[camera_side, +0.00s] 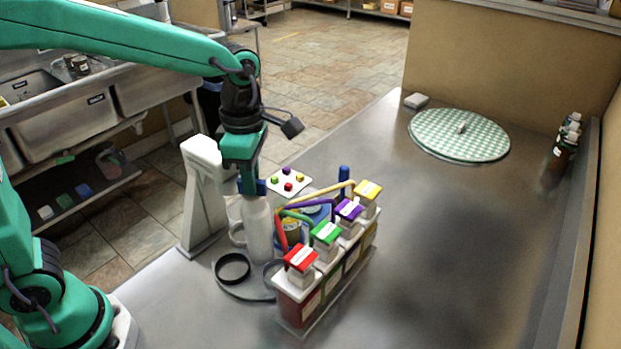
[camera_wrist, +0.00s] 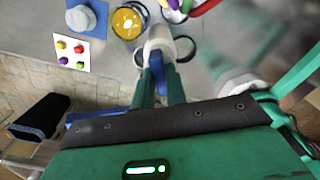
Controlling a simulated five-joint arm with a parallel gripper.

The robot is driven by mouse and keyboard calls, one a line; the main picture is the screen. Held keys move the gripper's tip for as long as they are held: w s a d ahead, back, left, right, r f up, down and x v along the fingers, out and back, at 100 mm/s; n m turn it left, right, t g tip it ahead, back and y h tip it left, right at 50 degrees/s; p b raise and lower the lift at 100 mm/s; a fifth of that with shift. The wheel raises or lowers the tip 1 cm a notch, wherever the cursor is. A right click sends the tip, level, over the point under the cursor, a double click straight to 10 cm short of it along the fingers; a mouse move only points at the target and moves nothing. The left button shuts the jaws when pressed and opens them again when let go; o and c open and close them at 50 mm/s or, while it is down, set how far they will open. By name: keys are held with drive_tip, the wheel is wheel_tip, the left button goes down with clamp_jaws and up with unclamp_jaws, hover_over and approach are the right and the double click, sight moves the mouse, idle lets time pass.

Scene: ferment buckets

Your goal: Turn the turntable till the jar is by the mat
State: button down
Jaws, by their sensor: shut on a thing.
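My gripper (camera_side: 253,187) points down and is shut on the top of a whitish bottle-like cylinder (camera_side: 258,232). In the wrist view the cylinder (camera_wrist: 160,42) shows just beyond my fingertips (camera_wrist: 160,68). It looks upright, and I cannot tell whether it touches the table. A jar with yellow contents (camera_wrist: 129,21) stands close by; in the side view it is partly hidden behind the cylinder and the coloured containers. A blue square mat (camera_wrist: 97,30) lies beside the jar, with a grey round object (camera_wrist: 80,17) on it. I cannot make out a turntable for certain.
A rack of containers with red, green, purple and yellow lids (camera_side: 325,262) stands right of my gripper. A black ring (camera_side: 232,268) lies in front. A white card with coloured pieces (camera_wrist: 71,54) lies near the mat.

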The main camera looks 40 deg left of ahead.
drive_tip(key=shift+n, duration=1)
drive_tip(key=shift+r+n, duration=0.1)
drive_tip(key=shift+n, duration=0.3)
drive_tip(key=c, duration=1.4)
unclamp_jaws()
drive_tip(key=shift+c, duration=0.2)
drive_tip(key=shift+r, duration=3.9)
